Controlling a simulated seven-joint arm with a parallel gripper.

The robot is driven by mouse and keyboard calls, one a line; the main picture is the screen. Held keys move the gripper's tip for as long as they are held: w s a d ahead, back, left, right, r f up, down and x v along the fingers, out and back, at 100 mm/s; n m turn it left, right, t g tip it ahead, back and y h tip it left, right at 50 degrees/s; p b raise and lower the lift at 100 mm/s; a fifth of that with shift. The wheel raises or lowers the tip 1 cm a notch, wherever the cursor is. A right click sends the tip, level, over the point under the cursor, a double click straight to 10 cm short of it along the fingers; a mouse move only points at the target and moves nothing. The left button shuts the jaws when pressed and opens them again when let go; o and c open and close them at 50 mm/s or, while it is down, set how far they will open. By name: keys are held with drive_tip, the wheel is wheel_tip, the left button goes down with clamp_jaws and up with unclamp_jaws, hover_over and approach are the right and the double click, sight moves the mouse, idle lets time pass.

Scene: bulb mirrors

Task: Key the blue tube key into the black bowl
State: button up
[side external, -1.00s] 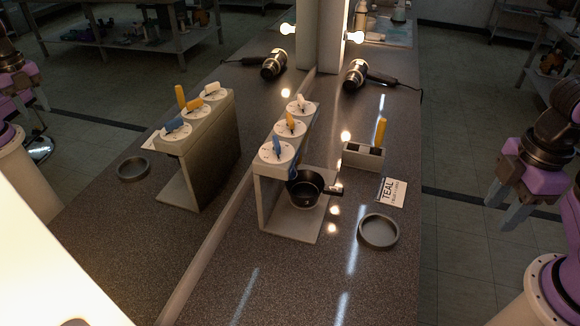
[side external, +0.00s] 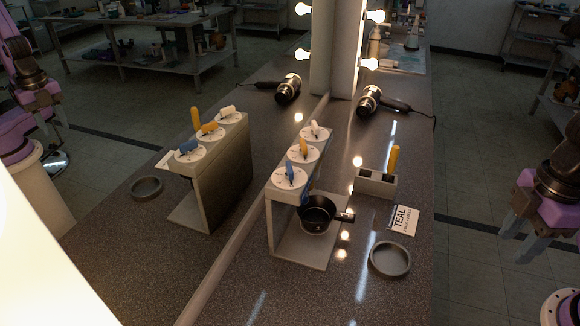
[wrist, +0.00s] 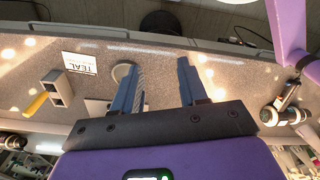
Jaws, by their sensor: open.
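The blue key (side external: 289,172) stands on the nearest white dial of a three-dial stand (side external: 271,222). A small blue part (side external: 305,197) shows under that dial, above the bowl's rim. The black bowl (side external: 317,221), pan-like with a handle to the right, sits on the stand's base below. I cannot tell what is inside it. My gripper (side external: 520,243) hangs at the right, off the counter's right edge in this view, apart from everything. In the wrist view its fingers (wrist: 157,66) are spread and empty. The stand is mostly hidden there behind my gripper.
To the right are a grey block with a yellow handle (side external: 376,186), a TEAL card (side external: 403,221) and a grey dish (side external: 390,260). A hair dryer (side external: 368,102) lies behind. A mirror is at left.

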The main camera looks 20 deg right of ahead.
drive_tip(key=shift+c, duration=0.9)
drive_tip(key=n, duration=1.8)
approach(289, 166)
drive_tip(key=shift+a, duration=0.1)
drive_tip(key=shift+w+f+n, duration=0.1)
drive_tip(key=shift+f+n, duration=0.05)
drive_tip(key=shift+n, duration=0.15)
drive_tip(key=shift+f, duration=3.6)
drive_tip(key=shift+f, duration=0.3)
